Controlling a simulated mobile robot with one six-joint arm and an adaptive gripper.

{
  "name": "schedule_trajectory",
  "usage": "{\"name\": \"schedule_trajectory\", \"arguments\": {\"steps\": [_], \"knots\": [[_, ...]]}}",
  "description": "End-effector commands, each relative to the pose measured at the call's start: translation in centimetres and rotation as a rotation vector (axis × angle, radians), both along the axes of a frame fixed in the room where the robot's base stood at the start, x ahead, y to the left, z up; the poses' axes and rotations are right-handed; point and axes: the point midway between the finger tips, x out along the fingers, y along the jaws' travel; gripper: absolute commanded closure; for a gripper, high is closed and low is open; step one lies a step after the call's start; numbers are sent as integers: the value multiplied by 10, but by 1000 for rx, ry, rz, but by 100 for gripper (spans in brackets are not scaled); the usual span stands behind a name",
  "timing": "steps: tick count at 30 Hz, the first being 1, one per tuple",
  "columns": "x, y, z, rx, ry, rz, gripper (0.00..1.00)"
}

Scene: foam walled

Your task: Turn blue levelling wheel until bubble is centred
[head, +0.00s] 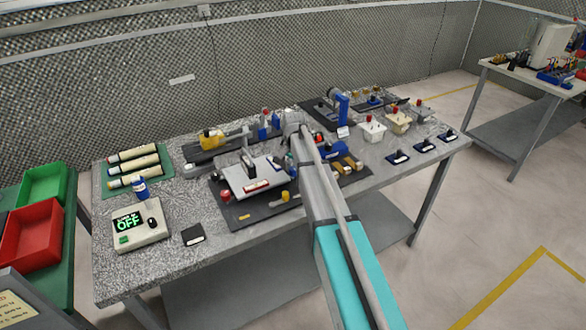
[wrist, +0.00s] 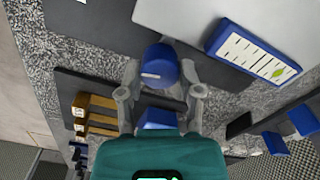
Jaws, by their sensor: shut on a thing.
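The blue levelling wheel (wrist: 160,64) shows in the wrist view as a round blue knob with a short white mark on its left side. My gripper (wrist: 160,72) is shut on it, one finger on each side. In the head view my arm reaches over the right end of the pale levelling plate (head: 238,182) and hides the wheel and fingertips. A blue-framed vial (wrist: 238,47) with a white scale lies on the plate beside the wheel. Its yellow-green bubble (wrist: 279,72) sits towards the lower right end, off the middle.
A red knob (head: 225,196) and a yellow knob (head: 285,196) stand at the plate's front side. A red-framed vial (head: 257,186) lies on the plate. Brown-and-black blocks (wrist: 95,115) lie left of my gripper in the wrist view. A box reading OFF (head: 140,225) stands front left.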

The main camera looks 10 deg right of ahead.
Motion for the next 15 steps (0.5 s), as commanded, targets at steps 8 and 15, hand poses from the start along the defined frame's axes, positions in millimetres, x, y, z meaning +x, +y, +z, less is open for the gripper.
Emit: {"name": "schedule_trajectory", "arguments": {"steps": [8,15], "knots": [[-1,0,0,-1,2,245,100],[-1,1,0,0,3,472,100]]}}
